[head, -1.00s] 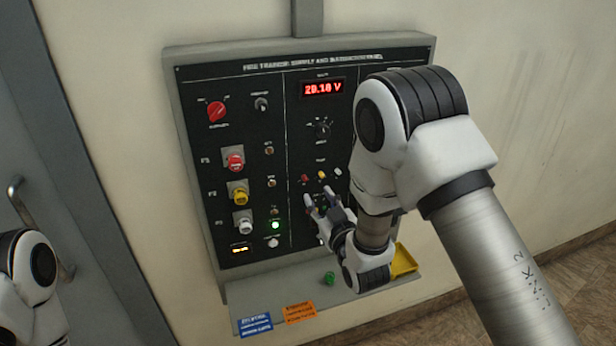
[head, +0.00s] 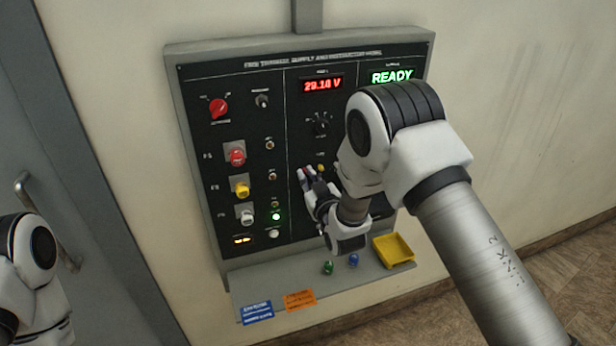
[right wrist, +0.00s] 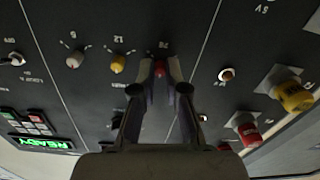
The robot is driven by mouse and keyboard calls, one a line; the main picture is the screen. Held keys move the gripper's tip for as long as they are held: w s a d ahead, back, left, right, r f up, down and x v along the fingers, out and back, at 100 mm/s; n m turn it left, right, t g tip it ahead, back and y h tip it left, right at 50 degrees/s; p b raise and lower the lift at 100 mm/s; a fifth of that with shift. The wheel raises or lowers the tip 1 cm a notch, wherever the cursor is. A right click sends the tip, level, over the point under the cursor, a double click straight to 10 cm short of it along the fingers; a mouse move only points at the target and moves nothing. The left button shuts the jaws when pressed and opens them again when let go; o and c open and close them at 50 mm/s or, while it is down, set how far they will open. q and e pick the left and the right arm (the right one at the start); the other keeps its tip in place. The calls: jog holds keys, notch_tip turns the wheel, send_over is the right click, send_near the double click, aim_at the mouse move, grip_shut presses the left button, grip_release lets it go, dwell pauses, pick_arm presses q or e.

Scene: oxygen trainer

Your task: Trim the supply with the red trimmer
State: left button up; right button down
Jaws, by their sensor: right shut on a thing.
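The red trimmer (right wrist: 160,69) is a small red knob between the fingertips of my right gripper (right wrist: 160,76), which is shut on it in the right wrist view. In the head view my right gripper (head: 307,178) is at the panel, its fingers covering most of the red knob. The yellow trimmer (right wrist: 118,63) and the pale trimmer (right wrist: 75,59) stand beside it. The red voltage display (head: 323,85) appears to read 29.10 V, slightly blurred. The green display (head: 392,76) reads READY. My left gripper is out of view; only part of its arm shows.
A rotary selector (head: 320,122) sits above the trimmers. Red (head: 237,156), yellow (head: 240,188) and white (head: 246,216) connectors line the panel's left part. The shelf (head: 290,284) below holds a yellow tray (head: 394,250), a green cap (head: 328,267) and a blue cap (head: 353,260).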

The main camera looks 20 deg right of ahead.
jog(key=shift+f+n+b, duration=0.2)
jog(key=shift+n+b, duration=0.4)
jog(key=shift+b, duration=0.3)
jog(key=shift+n+b, duration=1)
jog(key=shift+b, duration=0.2)
jog(key=n+b, duration=0.2)
jog(key=shift+n+b, duration=0.3)
jog(key=shift+b, duration=0.05)
jog(key=shift+r+n+b, duration=0.15)
jog(key=shift+n+b, duration=0.25)
jog(key=shift+n, duration=0.2)
jog(key=c, duration=1.2)
grip_release()
